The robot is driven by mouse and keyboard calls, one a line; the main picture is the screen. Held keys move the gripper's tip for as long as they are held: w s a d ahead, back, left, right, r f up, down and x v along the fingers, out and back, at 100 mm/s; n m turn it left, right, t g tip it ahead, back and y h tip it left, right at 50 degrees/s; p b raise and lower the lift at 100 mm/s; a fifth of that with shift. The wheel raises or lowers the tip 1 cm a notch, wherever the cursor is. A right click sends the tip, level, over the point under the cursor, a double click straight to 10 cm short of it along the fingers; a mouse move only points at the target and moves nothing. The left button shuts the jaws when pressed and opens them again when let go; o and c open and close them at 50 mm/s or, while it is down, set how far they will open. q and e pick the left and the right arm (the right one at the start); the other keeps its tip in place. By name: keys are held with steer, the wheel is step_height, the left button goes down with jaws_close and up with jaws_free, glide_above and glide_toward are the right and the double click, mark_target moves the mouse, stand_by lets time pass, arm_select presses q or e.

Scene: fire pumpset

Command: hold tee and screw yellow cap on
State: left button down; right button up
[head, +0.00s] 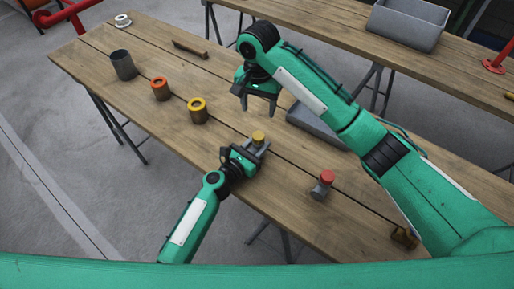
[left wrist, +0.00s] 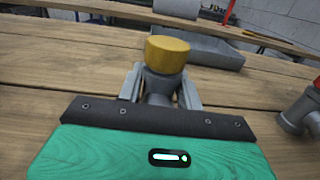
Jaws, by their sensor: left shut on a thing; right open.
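The grey tee (left wrist: 158,86) stands on the wooden table in the left wrist view, between the fingers of my left gripper (left wrist: 160,88). My left gripper (head: 252,148) is shut on it. The yellow cap (head: 258,137) sits on top of the tee, and it also shows in the left wrist view (left wrist: 167,54). Whether its thread is engaged cannot be told. My right gripper (head: 258,103) is open and empty, pointing down above the table, up and beyond the cap in the head view.
A grey tray (head: 318,130) lies partly behind my right arm. A fitting with a red cap (head: 327,177) stands to the right. A brown bar (head: 190,49) lies behind.

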arm_select(q)
steer(key=c, duration=0.9)
jaws_free()
steer(key=shift+o, duration=0.2)
steer(key=shift+s, duration=0.1)
steer(key=b+v, duration=0.2)
steer(key=v, duration=1)
steer(key=shift+s+a, duration=0.2)
steer(key=shift+s, duration=0.1)
steer(key=shift+s+a, duration=0.35)
